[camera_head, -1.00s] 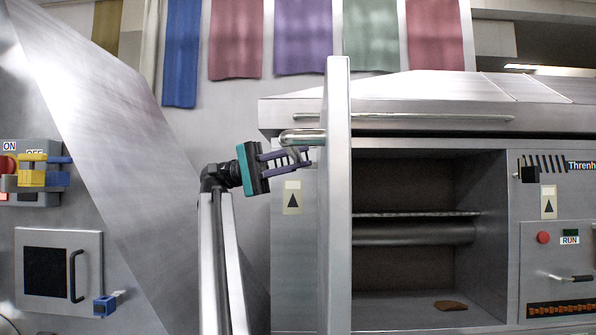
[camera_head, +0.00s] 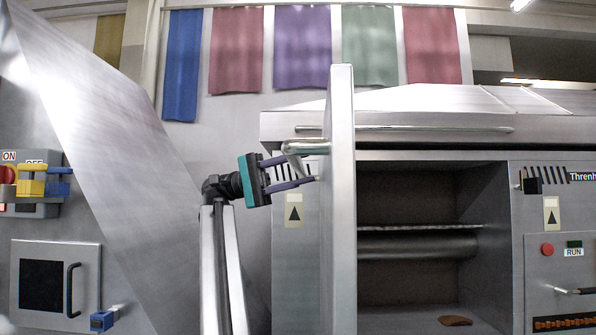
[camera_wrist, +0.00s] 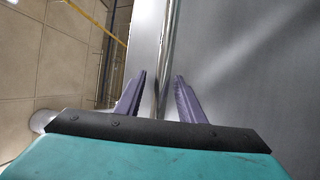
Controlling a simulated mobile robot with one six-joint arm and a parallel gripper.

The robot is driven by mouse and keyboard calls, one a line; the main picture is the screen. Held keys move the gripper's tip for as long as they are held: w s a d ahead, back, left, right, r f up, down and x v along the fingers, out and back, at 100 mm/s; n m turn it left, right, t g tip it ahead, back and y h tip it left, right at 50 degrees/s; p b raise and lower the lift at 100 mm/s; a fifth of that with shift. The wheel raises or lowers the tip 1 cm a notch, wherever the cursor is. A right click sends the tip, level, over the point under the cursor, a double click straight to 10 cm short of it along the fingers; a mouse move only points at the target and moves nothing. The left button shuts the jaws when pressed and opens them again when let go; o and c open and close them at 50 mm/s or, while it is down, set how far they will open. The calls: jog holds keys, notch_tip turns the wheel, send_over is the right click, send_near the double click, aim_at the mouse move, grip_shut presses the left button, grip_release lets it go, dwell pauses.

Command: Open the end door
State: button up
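The end door (camera_head: 342,200) is a tall grey metal slab. It stands swung out nearly edge-on in the head view, with the machine's dark chamber (camera_head: 410,270) exposed to its right. Its bar handle (camera_head: 306,146) is on the left face near the top. My gripper (camera_head: 300,172), teal with purple fingers, is at the handle, its fingers pointing right toward the door. In the wrist view, the fingers (camera_wrist: 160,78) are apart. The handle bar (camera_wrist: 167,45) runs between them beside the door's grey face (camera_wrist: 250,70). I cannot see firm contact.
A brown chip (camera_head: 455,321) lies on the chamber floor. A control panel with a red button (camera_head: 547,249) is at the right. A large slanted metal sheet (camera_head: 100,140) and a panel with a yellow switch (camera_head: 32,183) are at the left. Tiled floor (camera_wrist: 50,60) shows in the wrist view.

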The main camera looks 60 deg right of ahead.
jog(key=shift+r, duration=0.1)
notch_tip(320, 180, up, 4)
jog(key=p, duration=0.3)
jog(key=shift+f, duration=0.2)
jog(key=shift+o, duration=1)
jog(key=shift+r+p, duration=0.25)
jog(key=shift+p, duration=0.15)
jog(key=o, duration=0.7)
jog(key=s+a, duration=0.3)
jog(key=a, duration=0.1)
jog(key=s+a+p, duration=0.1)
jog(key=s+a, duration=0.2)
jog(key=a, duration=0.1)
jog(key=s+a+r, duration=0.1)
jog(key=s+a, duration=0.2)
jog(key=a, duration=0.1)
jog(key=shift+s+a, duration=0.15)
jog(key=shift+a, duration=0.2)
jog(key=shift+c, duration=0.5)
jog(key=shift+f+p, duration=0.1)
jog(key=shift+p, duration=0.2)
jog(key=shift+c, duration=0.2)
